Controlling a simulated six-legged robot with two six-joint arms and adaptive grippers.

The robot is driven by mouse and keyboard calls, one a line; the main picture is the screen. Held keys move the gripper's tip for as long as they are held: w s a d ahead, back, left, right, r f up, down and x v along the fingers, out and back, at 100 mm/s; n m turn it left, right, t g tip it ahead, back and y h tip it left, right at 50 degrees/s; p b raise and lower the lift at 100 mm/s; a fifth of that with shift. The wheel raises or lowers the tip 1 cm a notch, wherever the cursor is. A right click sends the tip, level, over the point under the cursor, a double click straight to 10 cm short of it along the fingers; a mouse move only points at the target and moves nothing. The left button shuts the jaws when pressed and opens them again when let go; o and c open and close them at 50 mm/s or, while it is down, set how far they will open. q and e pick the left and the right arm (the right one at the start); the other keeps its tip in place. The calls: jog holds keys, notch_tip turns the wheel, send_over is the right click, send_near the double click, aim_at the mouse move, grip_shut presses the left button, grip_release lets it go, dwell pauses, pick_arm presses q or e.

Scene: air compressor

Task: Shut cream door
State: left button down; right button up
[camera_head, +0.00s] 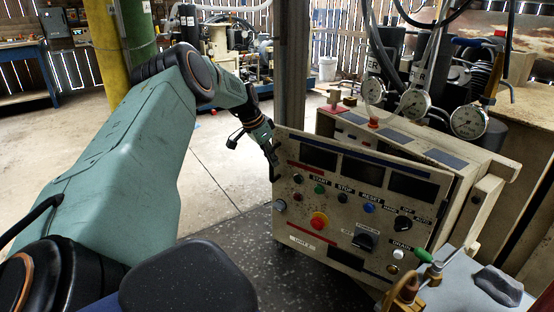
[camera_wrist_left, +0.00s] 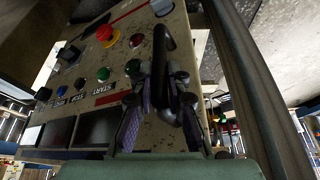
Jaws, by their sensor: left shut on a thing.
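The cream door (camera_head: 330,222) is a worn panel with labelled buttons, dark displays and a red knob, in front of a cream cabinet (camera_head: 440,147). It stands ajar, with its left edge away from the cabinet. Its black handle (camera_head: 275,165) is at the upper left edge. My left gripper (camera_head: 270,150) is at that handle. In the left wrist view the fingers of my left gripper (camera_wrist_left: 165,112) are shut around the black handle (camera_wrist_left: 164,65), with the cream door (camera_wrist_left: 120,60) behind it. My right gripper is in neither view.
Pressure gauges (camera_head: 415,102) and hoses stand behind the cabinet. A grey post (camera_head: 291,70) rises behind the door's left edge. Open concrete floor (camera_head: 225,185) lies left of the door.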

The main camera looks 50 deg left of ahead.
pick_arm(q)
jog(key=shift+w+d, duration=0.1)
jog(key=shift+w, duration=0.1)
dwell(0.4)
jog(key=c, duration=1.4)
grip_release()
jog(key=shift+o, duration=0.3)
jog(key=shift+r, duration=0.1)
jog(key=v, duration=1.2)
